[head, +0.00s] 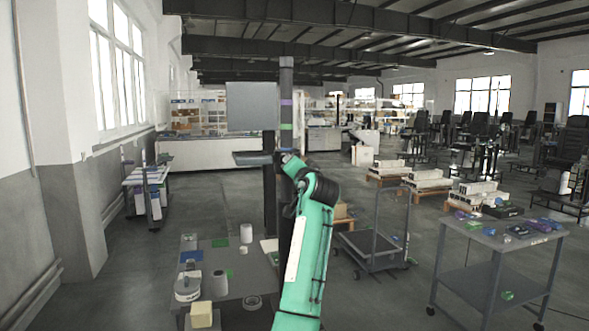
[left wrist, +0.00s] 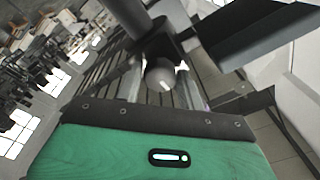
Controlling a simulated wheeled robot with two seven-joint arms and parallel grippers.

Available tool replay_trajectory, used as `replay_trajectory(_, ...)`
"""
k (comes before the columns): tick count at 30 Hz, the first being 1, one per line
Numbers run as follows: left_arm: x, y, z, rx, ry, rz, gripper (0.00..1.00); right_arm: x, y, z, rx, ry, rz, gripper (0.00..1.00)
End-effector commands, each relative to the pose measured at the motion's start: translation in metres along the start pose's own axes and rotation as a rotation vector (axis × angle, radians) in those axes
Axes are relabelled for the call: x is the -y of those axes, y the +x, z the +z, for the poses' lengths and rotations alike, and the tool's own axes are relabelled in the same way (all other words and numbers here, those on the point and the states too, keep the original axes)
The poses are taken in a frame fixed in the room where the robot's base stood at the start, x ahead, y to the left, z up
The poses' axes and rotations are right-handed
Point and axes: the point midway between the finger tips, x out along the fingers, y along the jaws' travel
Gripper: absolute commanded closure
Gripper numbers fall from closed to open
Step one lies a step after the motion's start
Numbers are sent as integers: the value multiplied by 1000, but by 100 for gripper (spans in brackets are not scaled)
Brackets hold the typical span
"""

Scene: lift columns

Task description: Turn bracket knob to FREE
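The lift column (head: 286,80) stands upright ahead, with purple and green bands on it. A dark shelf (head: 250,158) juts left beside it, below a grey panel (head: 252,106). My left arm reaches up to the column, and its gripper (head: 289,158) is at shelf height, mostly hidden by my own wrist. In the left wrist view a round dark knob (left wrist: 160,74) with a small pale mark lies between the spread fingers of my left gripper (left wrist: 162,88). I cannot tell whether they touch it. The knob's setting is not readable. My right gripper is not in view.
A low table (head: 235,262) with jars and small items stands in front at left. A flatbed trolley (head: 372,246) and a grey work table (head: 490,238) with small parts stand to the right. Open floor lies between them.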

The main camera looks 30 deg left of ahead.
Motion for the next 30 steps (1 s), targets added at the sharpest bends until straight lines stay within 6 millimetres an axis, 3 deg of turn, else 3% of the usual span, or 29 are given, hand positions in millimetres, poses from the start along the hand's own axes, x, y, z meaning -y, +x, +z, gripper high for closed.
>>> replay_trajectory(2, 0, 0, 0, 0, 0, -1, 44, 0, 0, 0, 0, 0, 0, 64)
replay_trajectory(14, -1, -7, 1, 0, 0, 0, 44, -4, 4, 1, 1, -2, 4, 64)
replay_trajectory(17, -2, -21, 2, -1, 0, -1, 44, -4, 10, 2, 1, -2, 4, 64)
replay_trajectory(30, -2, -116, 2, -2, -2, 1, 44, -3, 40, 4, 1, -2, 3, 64)
